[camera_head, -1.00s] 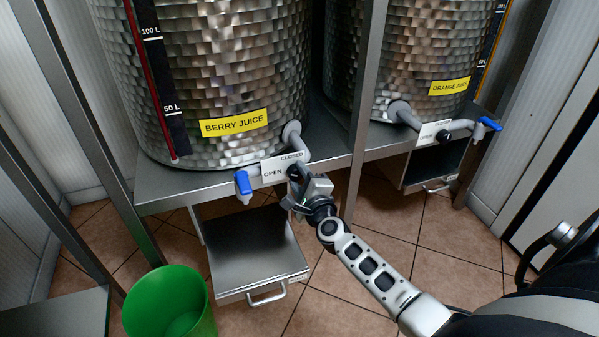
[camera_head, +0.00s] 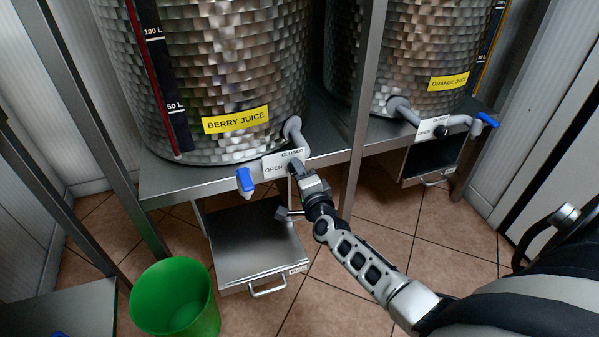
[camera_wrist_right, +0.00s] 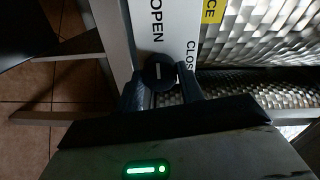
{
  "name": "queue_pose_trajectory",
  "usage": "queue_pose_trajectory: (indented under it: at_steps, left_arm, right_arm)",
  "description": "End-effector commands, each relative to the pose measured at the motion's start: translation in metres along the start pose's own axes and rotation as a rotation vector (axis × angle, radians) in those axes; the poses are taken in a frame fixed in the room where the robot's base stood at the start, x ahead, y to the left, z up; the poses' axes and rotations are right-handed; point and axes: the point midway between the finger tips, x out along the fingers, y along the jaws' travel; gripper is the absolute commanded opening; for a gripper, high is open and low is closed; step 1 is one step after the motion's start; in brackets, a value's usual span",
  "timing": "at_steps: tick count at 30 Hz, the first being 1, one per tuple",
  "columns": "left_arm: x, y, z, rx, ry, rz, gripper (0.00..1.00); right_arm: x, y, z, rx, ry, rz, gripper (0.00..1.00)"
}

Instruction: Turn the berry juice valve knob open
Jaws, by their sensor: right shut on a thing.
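The berry juice tank (camera_head: 215,70) carries a yellow BERRY JUICE label (camera_head: 236,119). Its pipe (camera_head: 293,130) runs to a white OPEN/CLOSED plate (camera_head: 270,164) and a blue-handled tap (camera_head: 245,180). My right gripper (camera_head: 297,172) is at the plate's right end, below the word CLOSED, and hides the knob there. In the right wrist view, the round black valve knob (camera_wrist_right: 158,72) with a short pale mark sits between the fingers of the right gripper (camera_wrist_right: 161,92), which are shut on it. My left gripper is not in view.
A steel drawer (camera_head: 250,243) stands pulled out below the shelf. A green bin (camera_head: 175,299) is on the tiled floor. A steel post (camera_head: 360,130) stands close right of the gripper. The orange juice tank (camera_head: 425,50) is beyond it.

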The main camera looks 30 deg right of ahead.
Motion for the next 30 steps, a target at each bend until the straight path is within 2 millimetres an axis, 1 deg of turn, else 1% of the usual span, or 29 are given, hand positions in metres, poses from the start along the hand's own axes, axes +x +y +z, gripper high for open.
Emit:
queue_pose_trajectory:
  at_steps: [10, 11, 12, 13, 23, 26, 29, 30]
  left_arm:
    - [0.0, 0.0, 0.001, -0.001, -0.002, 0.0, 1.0]
    - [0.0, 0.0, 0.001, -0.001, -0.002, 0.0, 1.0]
    - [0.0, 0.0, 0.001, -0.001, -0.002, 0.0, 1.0]
    - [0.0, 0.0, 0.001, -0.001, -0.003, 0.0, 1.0]
    - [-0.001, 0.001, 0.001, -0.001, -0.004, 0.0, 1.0]
    - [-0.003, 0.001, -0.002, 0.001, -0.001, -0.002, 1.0]
    - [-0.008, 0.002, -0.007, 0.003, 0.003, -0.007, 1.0]
    - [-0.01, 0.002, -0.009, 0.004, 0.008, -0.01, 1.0]
  right_arm:
    - [0.0, 0.001, 0.0, -0.008, -0.001, 0.002, 0.15]
    - [0.0, 0.001, 0.0, -0.008, -0.001, 0.002, 0.4]
    - [0.0, 0.001, 0.0, -0.007, -0.001, 0.002, 0.51]
    - [0.0, 0.001, 0.0, -0.007, -0.001, 0.002, 0.59]
    - [-0.002, 0.0, 0.0, -0.005, -0.001, 0.001, 0.59]
    - [-0.011, -0.001, 0.0, -0.005, -0.001, 0.002, 0.59]
    - [-0.029, -0.001, -0.001, -0.005, -0.001, 0.004, 0.59]
    - [-0.038, -0.001, -0.001, -0.004, -0.002, 0.005, 0.59]
